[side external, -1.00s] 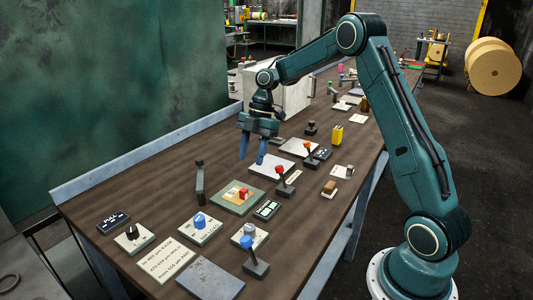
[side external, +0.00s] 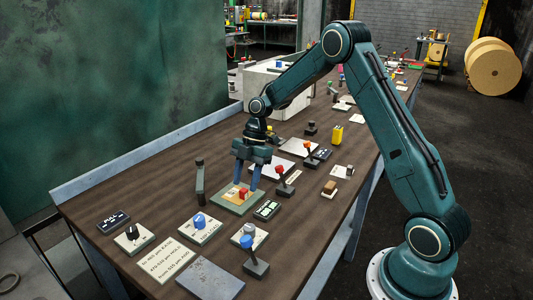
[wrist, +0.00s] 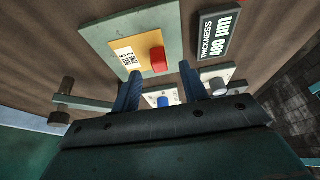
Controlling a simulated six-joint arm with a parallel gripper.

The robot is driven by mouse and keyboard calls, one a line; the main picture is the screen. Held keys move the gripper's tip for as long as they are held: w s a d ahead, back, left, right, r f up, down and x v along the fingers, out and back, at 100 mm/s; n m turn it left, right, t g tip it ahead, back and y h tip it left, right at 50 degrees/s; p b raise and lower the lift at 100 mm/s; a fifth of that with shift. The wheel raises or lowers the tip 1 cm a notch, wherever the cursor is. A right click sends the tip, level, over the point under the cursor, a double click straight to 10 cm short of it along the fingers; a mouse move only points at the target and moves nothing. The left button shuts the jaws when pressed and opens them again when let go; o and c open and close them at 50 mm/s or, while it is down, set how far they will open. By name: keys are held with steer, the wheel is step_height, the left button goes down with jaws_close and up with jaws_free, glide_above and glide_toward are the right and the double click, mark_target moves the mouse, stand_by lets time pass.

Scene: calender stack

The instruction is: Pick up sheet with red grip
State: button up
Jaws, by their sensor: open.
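The sheet (side external: 230,194) is a small yellow-orange piece with a printed white label, lying flat on a grey-green plate (side external: 223,205). Its red grip (side external: 243,194) is a small block standing at one side. The sheet (wrist: 123,46) and red grip (wrist: 158,60) also show in the wrist view. My gripper (side external: 246,187) is open and empty, pointing down, with its blue fingers just above the plate and close to the red grip. In the wrist view the fingers (wrist: 161,80) are apart, and the red grip shows beyond the gap between them. Contact cannot be told.
A dark thickness display (side external: 267,209) lies right of the plate. A lever post (side external: 199,183) stands at its left and a red-knobbed lever (side external: 284,182) at its right. A blue knob panel (side external: 200,227) is in front. Bare tabletop lies to the left.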

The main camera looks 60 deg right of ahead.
steer(key=shift+x, duration=1.05)
steer(key=shift+c, duration=0.2)
jaws_close()
